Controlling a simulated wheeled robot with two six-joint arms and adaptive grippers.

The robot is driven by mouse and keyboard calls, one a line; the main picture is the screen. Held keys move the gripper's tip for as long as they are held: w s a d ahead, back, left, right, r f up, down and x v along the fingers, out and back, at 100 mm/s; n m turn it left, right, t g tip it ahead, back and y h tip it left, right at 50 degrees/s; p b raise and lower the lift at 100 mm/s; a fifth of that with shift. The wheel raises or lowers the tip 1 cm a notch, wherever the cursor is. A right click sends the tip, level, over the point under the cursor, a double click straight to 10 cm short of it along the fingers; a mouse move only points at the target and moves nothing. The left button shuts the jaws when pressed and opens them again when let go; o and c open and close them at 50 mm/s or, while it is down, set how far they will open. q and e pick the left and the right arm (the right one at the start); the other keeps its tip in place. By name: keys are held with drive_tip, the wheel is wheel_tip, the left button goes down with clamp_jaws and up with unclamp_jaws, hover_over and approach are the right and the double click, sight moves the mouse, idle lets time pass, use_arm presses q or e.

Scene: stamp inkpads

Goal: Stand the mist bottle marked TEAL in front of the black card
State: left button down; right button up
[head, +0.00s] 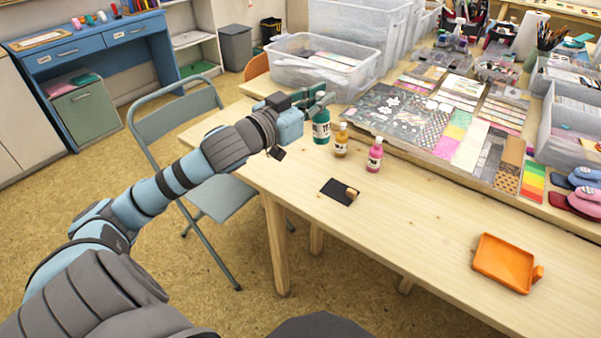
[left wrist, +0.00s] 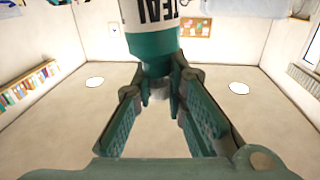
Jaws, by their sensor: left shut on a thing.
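The teal mist bottle (head: 321,128) has a white label and appears upright near the far left of the table in the head view. In the left wrist view its label (left wrist: 150,10) ends in "EAL". My left gripper (head: 316,97) is shut on its neck. I cannot tell whether its base touches the table. The black card (head: 334,188) lies flat on the table, nearer to me than the bottles. A small wooden piece (head: 352,192) is at its right edge. My right gripper is not in view.
An amber bottle (head: 341,141) and a pink bottle (head: 375,156) stand close to the right of the teal one. An orange tray (head: 503,263) lies at the right. Patterned sheets (head: 400,112) and plastic bins (head: 325,65) fill the back. The table around the card is clear.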

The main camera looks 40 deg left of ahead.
use_arm(q)
drive_tip(key=w+a+r+n+g+y, duration=0.1)
drive_tip(key=w+a+r+n+y, duration=0.1)
drive_tip(key=w+a+n+y, duration=0.5)
drive_tip(key=f+b, duration=0.3)
drive_tip(key=f, duration=0.3)
drive_tip(key=s+a+f+m+y+b, duration=0.1)
drive_tip(key=f+b, duration=0.2)
drive_tip(key=f, duration=0.4)
drive_tip(key=s+f+y+b, duration=0.1)
drive_tip(key=f+b, duration=0.2)
drive_tip(key=f, duration=0.4)
drive_tip(key=shift+a+f+m+g+b, duration=0.15)
drive_tip(key=shift+a+m+g+b, duration=0.15)
drive_tip(key=shift+a, duration=0.05)
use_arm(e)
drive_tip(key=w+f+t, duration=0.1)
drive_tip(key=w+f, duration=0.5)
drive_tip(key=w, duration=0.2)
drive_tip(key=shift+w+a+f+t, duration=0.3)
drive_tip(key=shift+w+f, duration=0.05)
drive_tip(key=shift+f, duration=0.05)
use_arm(q)
drive_tip(key=c, duration=1.6)
unclamp_jaws()
